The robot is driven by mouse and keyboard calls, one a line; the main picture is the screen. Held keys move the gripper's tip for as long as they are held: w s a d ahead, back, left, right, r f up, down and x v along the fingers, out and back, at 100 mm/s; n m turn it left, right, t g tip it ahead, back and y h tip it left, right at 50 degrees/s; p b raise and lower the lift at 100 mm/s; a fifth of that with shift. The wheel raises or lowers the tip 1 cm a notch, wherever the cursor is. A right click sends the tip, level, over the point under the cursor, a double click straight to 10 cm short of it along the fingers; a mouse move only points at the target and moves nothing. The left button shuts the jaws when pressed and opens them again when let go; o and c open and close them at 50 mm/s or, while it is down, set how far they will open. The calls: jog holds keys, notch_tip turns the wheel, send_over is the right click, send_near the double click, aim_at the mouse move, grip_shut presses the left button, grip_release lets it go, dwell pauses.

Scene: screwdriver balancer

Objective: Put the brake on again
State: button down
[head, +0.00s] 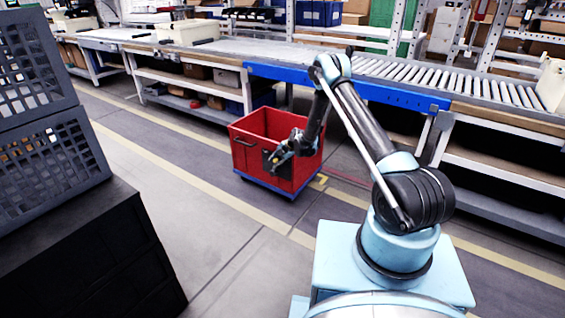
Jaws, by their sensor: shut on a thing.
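A red crate (247,163) stands upright on a low blue wheeled base (262,188) on the floor, in front of the conveyor. A dark handle (243,143) shows on its near wall. My gripper (271,163) is at the right part of that wall, pointing down and left. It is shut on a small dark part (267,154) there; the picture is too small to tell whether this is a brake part. My gripper and forearm hide some of the wall.
A roller conveyor (440,82) with a blue side rail (345,88) runs behind the crate, with benches and shelves beside it. Grey crates (55,160) on a black box (75,255) stand at the near left. The floor between them and the red crate is clear.

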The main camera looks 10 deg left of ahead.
jog(key=shift+s+a+f, duration=0.1)
jog(key=shift+s+a, duration=0.25)
jog(key=shift+a, duration=0.05)
jog(key=c, duration=1.3)
grip_release()
jog(key=shift+w, duration=0.1)
jog(key=shift+d, duration=0.15)
jog(key=shift+d+r, duration=0.35)
jog(key=shift+r, duration=0.2)
jog(key=v, duration=1)
jog(key=shift+s+d+r, duration=0.1)
jog(key=shift+s+r, duration=0.05)
jog(key=shift+s, duration=0.05)
